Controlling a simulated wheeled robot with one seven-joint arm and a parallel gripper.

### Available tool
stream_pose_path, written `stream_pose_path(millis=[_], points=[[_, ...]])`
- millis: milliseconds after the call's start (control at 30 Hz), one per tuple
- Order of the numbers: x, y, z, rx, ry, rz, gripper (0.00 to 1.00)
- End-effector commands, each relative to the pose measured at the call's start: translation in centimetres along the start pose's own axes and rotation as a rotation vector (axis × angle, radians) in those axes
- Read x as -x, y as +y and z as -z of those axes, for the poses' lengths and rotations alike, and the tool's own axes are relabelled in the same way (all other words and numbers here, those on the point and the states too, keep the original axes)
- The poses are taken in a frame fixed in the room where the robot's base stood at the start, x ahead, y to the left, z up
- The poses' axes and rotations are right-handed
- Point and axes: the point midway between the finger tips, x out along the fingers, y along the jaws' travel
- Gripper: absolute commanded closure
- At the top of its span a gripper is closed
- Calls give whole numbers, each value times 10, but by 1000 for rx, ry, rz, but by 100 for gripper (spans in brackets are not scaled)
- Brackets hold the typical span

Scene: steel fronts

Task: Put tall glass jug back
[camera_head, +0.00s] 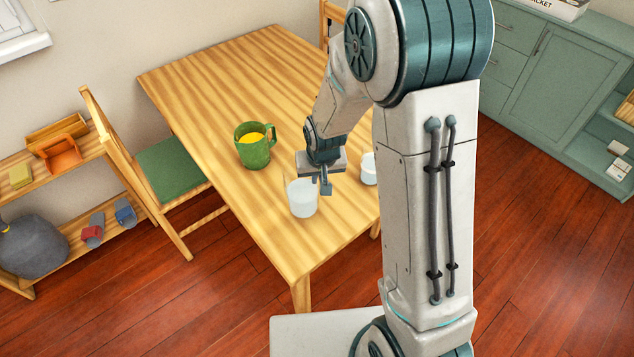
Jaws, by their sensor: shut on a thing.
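A clear glass vessel with pale contents, which looks like the tall glass jug (302,200), is near the front corner of the wooden table (225,75). My gripper (316,184) is at its upper right side and is shut on it. The jug looks upright; its clear upper part is hard to make out, and I cannot tell whether its base touches the table. One finger shows to the right of the jug; the other is not clear.
A green mug (254,150) with orange contents stands left of my gripper. A pale glass (369,170) stands to the right, partly behind my arm. A chair (172,165) and low shelf (60,150) are left; green cabinets (560,85) are right.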

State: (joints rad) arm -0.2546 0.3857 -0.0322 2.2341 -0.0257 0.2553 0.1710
Motion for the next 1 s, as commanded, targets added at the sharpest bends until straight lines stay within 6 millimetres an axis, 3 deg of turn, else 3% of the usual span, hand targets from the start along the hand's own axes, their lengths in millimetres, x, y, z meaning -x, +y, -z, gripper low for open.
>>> stream_pose_path(millis=[200, 667, 700, 733, 1000], points=[[-24, 1, -6, 0, 0, 0, 100], [-31, 1, -8, -1, 2, 0, 100], [-30, 1, -9, 0, -1, 0, 83], [-30, 1, -9, 0, -1, 0, 74], [-30, 2, -8, -1, -1, -1, 72]])
